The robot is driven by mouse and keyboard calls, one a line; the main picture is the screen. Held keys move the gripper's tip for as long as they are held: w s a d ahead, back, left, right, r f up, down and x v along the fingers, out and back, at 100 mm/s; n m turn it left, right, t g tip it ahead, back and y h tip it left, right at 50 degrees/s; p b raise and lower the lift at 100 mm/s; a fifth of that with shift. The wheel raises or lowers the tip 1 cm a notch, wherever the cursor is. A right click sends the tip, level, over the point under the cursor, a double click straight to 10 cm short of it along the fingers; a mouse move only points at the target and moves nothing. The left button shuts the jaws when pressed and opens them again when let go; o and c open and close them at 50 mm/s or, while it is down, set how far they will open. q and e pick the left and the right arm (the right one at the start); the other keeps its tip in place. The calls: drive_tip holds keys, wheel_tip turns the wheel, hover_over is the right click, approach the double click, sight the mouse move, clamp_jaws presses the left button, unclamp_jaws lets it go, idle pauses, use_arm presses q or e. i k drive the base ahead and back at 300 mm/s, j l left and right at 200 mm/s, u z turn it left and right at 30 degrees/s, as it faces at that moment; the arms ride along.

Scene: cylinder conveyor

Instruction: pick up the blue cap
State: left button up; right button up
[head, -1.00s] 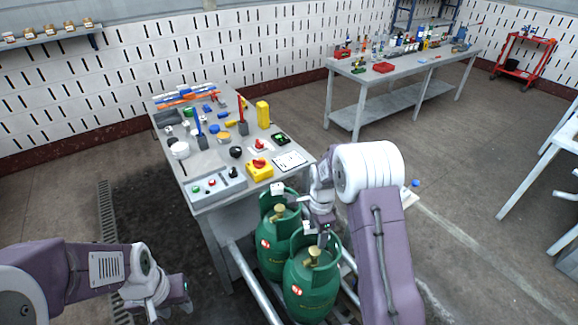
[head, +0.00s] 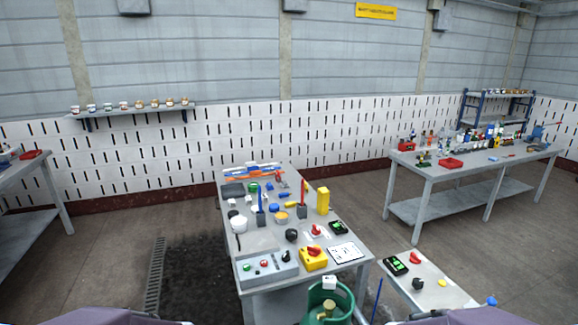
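A small round blue piece (head: 491,300) that looks like a cap shows at the lower right, by the corner of a low grey surface (head: 443,297). It is too small to tell whether it rests on that surface or beyond it. Other small blue pieces (head: 273,208) lie among the parts on the middle workbench (head: 272,247), and I cannot tell if any is a cap. Both of my grippers are outside the head view. Only purple parts of my arms show along the bottom edge.
A green gas cylinder (head: 328,303) stands at the bottom, by the middle bench's near end. The low surface holds a black-and-green device (head: 396,265) and a black knob (head: 417,284). Another bench (head: 425,177) stands at the right.

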sight(273, 208)
drive_tip(key=j+u, duration=0.35)
drive_tip(key=i+j+u, duration=0.1)
drive_tip(key=j+u, duration=0.25)
drive_tip(key=i+j+u, duration=0.1)
drive_tip(key=j+u, duration=0.25)
drive_tip(key=i+j+u, duration=0.2)
drive_tip(key=i, duration=0.3)
drive_tip(key=i+j+u, duration=0.15)
drive_tip(key=i+j, duration=0.2)
drive_tip(key=i, duration=0.15)
drive_tip(key=i+l+z, duration=0.2)
drive_tip(key=i+z, duration=0.2)
drive_tip(key=i, duration=0.2)
drive_tip(key=i+z, duration=0.45)
drive_tip(key=i, duration=0.15)
drive_tip(key=i+j+z, duration=0.4)
drive_tip(key=i, duration=0.2)
drive_tip(key=i+l+z, duration=0.3)
drive_tip(key=i+z, duration=0.55)
drive_tip(key=i, duration=0.25)
drive_tip(key=i+l, duration=0.25)
drive_tip(key=l+u, duration=0.05)
